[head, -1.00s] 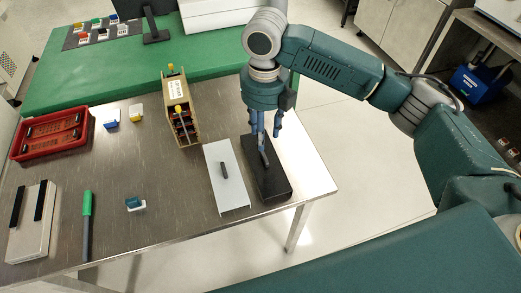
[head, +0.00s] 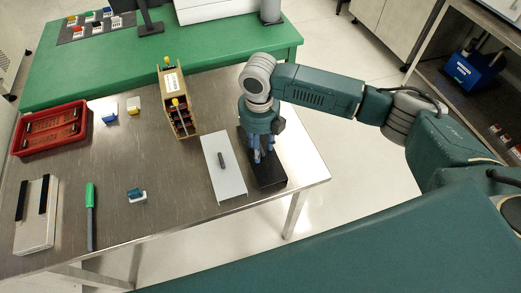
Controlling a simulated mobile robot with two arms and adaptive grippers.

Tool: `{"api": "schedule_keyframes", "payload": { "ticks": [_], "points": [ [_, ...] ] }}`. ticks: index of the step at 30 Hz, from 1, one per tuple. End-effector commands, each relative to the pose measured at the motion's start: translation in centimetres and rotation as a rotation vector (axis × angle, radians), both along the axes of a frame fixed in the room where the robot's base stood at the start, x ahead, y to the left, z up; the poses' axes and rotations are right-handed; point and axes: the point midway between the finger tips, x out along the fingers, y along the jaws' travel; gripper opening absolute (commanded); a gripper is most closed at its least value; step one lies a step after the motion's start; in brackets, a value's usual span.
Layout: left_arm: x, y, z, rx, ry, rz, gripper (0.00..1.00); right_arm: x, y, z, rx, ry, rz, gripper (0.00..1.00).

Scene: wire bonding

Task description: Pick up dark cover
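The dark cover (head: 271,182) is a flat black plate lying near the right end of the steel table, beside a white plate (head: 232,184) with a small dark handle. My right gripper (head: 262,159) points down over the dark cover, with its blue fingers low at the middle of the plate, where the cover's handle is. The fingers and wrist hide the handle, so I cannot tell whether they are closed on it. The cover appears to rest on the table. My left gripper is out of view.
A tan box with yellow knobs (head: 172,83) stands behind the white plate. A red tray (head: 50,128), a grey block with black strips (head: 35,228), a green-capped tool (head: 90,215) and small connectors (head: 136,195) lie left. The table's right edge is close to the cover.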

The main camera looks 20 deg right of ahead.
Motion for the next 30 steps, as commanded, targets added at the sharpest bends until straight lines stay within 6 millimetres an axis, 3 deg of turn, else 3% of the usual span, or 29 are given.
{"api": "schedule_keyframes", "payload": {
  "ticks": [2,7,20,26,30],
  "points": [
    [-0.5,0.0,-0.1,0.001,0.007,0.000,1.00,0.0,0.0,0.0,0.000,0.000,0.000,0.35],
    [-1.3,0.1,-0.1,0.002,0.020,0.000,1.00,0.0,0.0,0.0,0.000,0.000,0.000,0.01],
    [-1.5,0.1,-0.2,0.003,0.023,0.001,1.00,0.1,0.0,0.5,0.000,-0.002,0.000,0.00],
    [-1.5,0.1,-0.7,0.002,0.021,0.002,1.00,0.2,0.0,2.8,0.001,-0.005,0.000,0.00],
    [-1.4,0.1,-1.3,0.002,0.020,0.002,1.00,0.2,0.0,6.0,0.001,-0.008,0.001,0.00]
  ]
}}
